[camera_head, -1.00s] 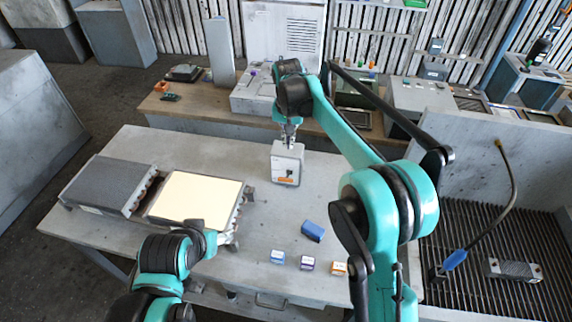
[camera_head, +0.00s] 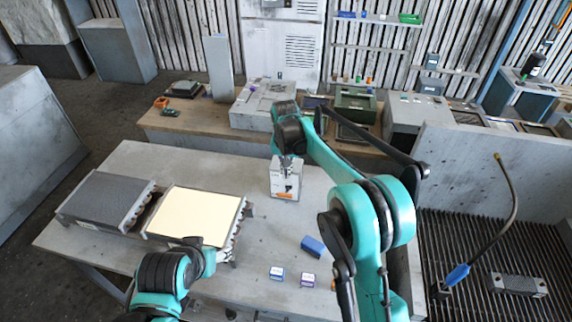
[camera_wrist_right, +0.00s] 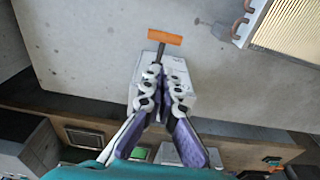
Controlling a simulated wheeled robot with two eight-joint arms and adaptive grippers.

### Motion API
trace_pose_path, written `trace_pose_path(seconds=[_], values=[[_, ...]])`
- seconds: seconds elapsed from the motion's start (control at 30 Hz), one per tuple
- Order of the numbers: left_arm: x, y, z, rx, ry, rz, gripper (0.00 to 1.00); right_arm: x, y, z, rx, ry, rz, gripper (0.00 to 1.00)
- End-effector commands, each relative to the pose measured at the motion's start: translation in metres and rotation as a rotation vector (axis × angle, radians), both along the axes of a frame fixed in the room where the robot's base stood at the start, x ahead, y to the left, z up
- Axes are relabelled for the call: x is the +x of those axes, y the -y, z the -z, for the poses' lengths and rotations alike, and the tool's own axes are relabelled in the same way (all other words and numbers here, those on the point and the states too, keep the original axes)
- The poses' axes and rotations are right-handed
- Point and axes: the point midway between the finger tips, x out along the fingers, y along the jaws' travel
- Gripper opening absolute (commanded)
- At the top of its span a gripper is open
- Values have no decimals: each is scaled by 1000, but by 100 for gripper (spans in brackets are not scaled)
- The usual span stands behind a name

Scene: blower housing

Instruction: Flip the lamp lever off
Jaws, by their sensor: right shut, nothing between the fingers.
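A small white box (camera_head: 286,178) stands on the grey workbench (camera_head: 130,165), with an orange piece (camera_head: 284,196) low on its front. In the right wrist view, an orange bar (camera_wrist_right: 165,37) on a short dark stem sticks out beyond the box, likely the lever's handle. My right gripper (camera_head: 288,162) is over the box; in the wrist view its fingers (camera_wrist_right: 161,80) are together and empty, overlapping the box. I cannot tell whether they touch it. A flat panel (camera_head: 195,215) glows cream, left of the box. My left arm is at lower left; its gripper does not show.
A dark panel (camera_head: 106,200) lies left of the lit one. A wooden bench (camera_head: 190,122) with equipment runs behind. A grated tray (camera_head: 480,255) with a bent hose (camera_head: 511,205) is at right.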

Motion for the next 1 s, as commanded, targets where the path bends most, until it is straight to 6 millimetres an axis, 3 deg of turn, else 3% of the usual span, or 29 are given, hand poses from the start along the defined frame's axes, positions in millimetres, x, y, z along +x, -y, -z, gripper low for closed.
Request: trace_pose_path(seconds=[0.1,0.33,1.0], values=[[0,0,4,0,0,0,56,2,1,26,0,0,0,0],[0,0,7,0,0,0,56,-12,-3,52,0,0,-2,0],[0,0,11,0,0,0,56,-18,-4,61,-4,22,-1,0]])
